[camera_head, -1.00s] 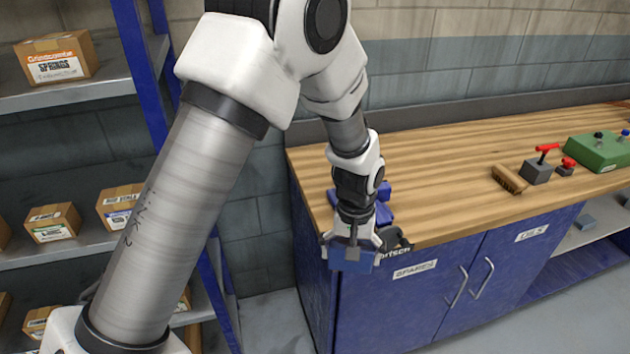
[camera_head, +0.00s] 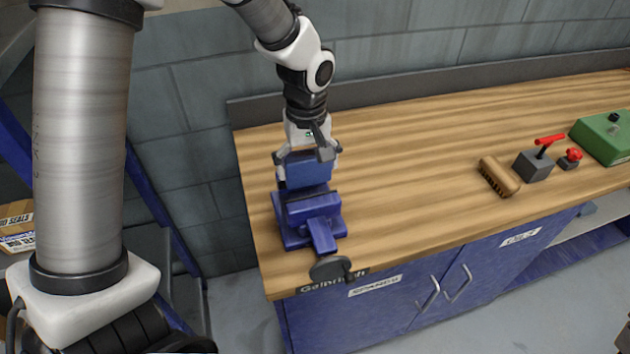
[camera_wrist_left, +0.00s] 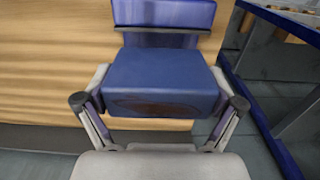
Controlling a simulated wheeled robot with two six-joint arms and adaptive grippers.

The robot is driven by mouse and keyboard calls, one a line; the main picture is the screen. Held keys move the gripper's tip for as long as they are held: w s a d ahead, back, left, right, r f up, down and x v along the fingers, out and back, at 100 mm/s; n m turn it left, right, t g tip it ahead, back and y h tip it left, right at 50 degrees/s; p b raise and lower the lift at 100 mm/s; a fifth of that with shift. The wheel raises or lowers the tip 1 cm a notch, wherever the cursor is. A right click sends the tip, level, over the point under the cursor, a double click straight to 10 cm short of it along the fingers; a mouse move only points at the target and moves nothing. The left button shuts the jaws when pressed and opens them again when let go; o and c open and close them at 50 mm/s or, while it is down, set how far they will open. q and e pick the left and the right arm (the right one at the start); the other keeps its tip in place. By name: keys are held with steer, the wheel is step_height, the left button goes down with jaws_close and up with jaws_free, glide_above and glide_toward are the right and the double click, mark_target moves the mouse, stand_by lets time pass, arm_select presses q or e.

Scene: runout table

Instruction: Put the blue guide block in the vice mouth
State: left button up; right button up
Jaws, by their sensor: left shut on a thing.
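The blue guide block (camera_head: 308,172) is held in my left gripper (camera_head: 307,160), its fingers shut on its two sides. In the left wrist view the block (camera_wrist_left: 160,75) fills the middle between the fingers (camera_wrist_left: 160,103), with a brownish patch on its near face. The blue vice (camera_head: 312,222) stands on the bench near its front left corner. The block is right behind and above the vice's jaws in the head view. A vice jaw (camera_wrist_left: 163,13) shows just beyond the block in the wrist view. I cannot tell whether block and vice touch; the mouth is largely hidden.
The wooden bench top (camera_head: 410,170) is clear right of the vice. A brush (camera_head: 498,177), a grey block with a red lever (camera_head: 535,165), a red knob (camera_head: 570,158) and a green box (camera_head: 605,137) stand further right. A wall lies behind.

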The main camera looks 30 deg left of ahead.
mark_target(307, 155)
arm_select(q)
step_height(307, 155, down, 6)
steer(key=shift+w+f+p, duration=0.15)
steer(key=shift+f+p, duration=0.05)
steer(key=shift+p, duration=0.1)
steer(key=shift+s+r, duration=0.1)
steer(key=shift+s, duration=0.25)
steer(key=o, duration=1.4)
steer(key=shift+w+f, duration=0.15)
steer(key=shift+f, duration=0.05)
step_height(307, 155, up, 12)
steer(key=shift+r+b, duration=0.2)
steer(key=shift+b, duration=0.3)
